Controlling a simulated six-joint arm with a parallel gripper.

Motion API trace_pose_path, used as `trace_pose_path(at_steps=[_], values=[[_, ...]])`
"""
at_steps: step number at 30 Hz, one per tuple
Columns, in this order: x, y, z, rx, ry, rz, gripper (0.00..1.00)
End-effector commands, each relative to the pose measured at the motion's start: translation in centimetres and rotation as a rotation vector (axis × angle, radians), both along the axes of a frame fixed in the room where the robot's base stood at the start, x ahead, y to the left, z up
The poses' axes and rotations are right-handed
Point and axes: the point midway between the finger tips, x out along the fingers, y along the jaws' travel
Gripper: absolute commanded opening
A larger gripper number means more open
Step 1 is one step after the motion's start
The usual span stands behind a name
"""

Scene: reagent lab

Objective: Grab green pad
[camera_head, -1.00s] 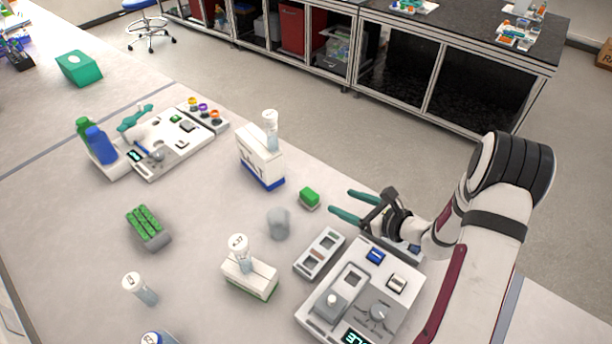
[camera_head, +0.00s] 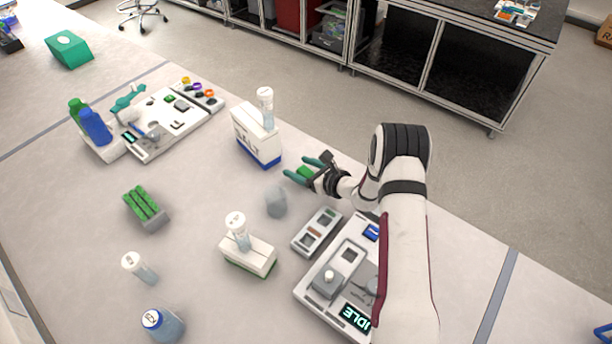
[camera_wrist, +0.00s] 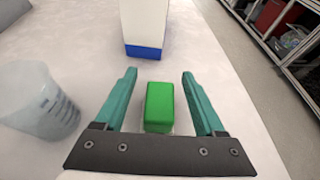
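The green pad (camera_head: 305,173) is a small green block lying on the bench, partly hidden by my gripper in the head view. In the wrist view the green pad (camera_wrist: 160,106) lies between my two teal fingers, with a gap on each side. My gripper (camera_head: 302,168) is open around it, and in the wrist view my gripper (camera_wrist: 160,85) shows its fingers spread and not touching the pad.
The salt box (camera_head: 257,135), white with a blue base, stands just beyond the pad. A translucent beaker (camera_head: 276,202) stands to the left; it also shows in the wrist view (camera_wrist: 40,100). A white device (camera_head: 340,275) sits nearer, and the bench edge lies to the right.

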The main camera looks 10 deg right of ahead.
Motion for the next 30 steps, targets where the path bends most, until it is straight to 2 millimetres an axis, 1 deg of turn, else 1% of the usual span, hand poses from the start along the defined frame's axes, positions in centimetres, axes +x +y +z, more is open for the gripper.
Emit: trace_pose_path(at_steps=[1, 5, 6, 8, 9, 11, 12, 20, 23, 26, 29, 30], values=[[0.0, 0.0, 0.0, 0.000, 0.000, 0.000, 0.62], [0.0, 0.0, 0.0, 0.000, 0.000, 0.000, 0.38], [0.0, 0.0, 0.0, 0.000, 0.000, 0.000, 0.31], [0.0, 0.0, 0.0, 0.000, 0.000, 0.000, 0.20], [0.0, 0.0, 0.0, 0.000, 0.000, 0.000, 0.13], [0.0, 0.0, 0.0, 0.000, 0.000, 0.000, 0.02], [0.0, 0.0, 0.0, 0.000, 0.000, 0.000, 0.00], [0.0, 0.0, 0.1, 0.000, 0.000, 0.000, 0.00], [0.0, 0.0, 0.4, -0.001, -0.002, 0.001, 0.00], [0.1, 0.0, 1.4, -0.001, -0.003, 0.000, 0.00], [0.1, -0.1, 3.1, -0.001, -0.006, 0.000, 0.00], [0.1, -0.1, 4.0, 0.001, -0.006, -0.001, 0.00]])
